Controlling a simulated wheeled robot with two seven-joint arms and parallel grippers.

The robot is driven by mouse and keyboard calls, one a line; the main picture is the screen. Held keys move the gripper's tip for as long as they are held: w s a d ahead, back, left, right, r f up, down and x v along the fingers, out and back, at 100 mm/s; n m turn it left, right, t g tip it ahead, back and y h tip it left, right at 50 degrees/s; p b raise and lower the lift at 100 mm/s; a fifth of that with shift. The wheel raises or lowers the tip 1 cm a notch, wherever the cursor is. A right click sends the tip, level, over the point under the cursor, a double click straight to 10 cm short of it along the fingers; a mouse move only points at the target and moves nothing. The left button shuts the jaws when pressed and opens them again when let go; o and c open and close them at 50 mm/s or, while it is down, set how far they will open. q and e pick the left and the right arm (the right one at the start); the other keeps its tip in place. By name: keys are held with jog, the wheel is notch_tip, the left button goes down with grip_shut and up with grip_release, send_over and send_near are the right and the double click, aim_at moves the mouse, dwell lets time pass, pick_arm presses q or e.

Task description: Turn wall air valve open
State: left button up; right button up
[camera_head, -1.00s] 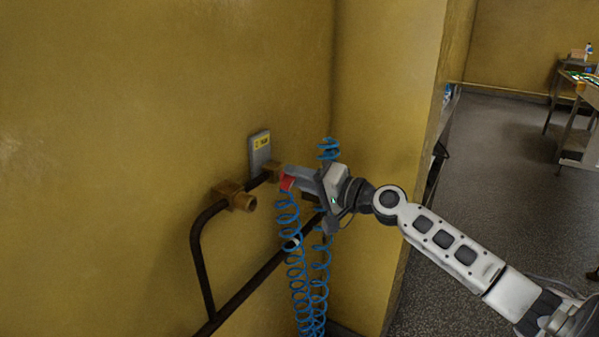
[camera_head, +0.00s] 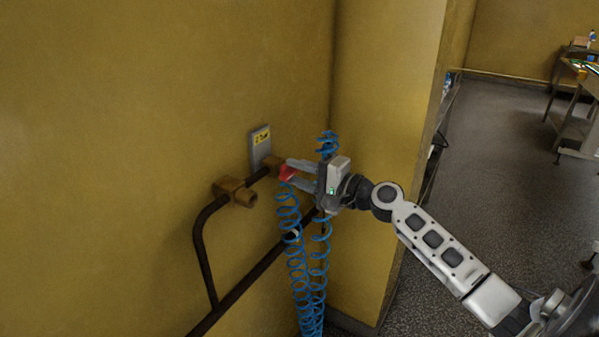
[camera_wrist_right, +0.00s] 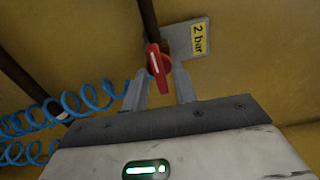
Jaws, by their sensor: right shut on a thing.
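The wall air valve shows as a red lever handle (camera_head: 288,173) on a brass fitting (camera_head: 275,162) on the dark pipe by the yellow wall. In the right wrist view the red handle (camera_wrist_right: 158,66) lies between the fingertips, with a pale stripe along it. My right gripper (camera_head: 291,174) reaches in from the right and is shut on the red handle; its fingers also show in the right wrist view (camera_wrist_right: 160,88). The fingers partly hide the valve body in the head view. My left gripper is not in view.
Blue coiled hoses (camera_head: 300,265) hang just below and beside the right gripper. A grey "2 bar" plate (camera_wrist_right: 187,38) is on the wall. A wall corner stands close right; open floor (camera_head: 500,200) lies beyond.

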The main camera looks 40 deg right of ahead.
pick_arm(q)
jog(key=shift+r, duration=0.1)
pick_arm(e)
jog(key=o, duration=0.6)
jog(key=shift+w, duration=0.1)
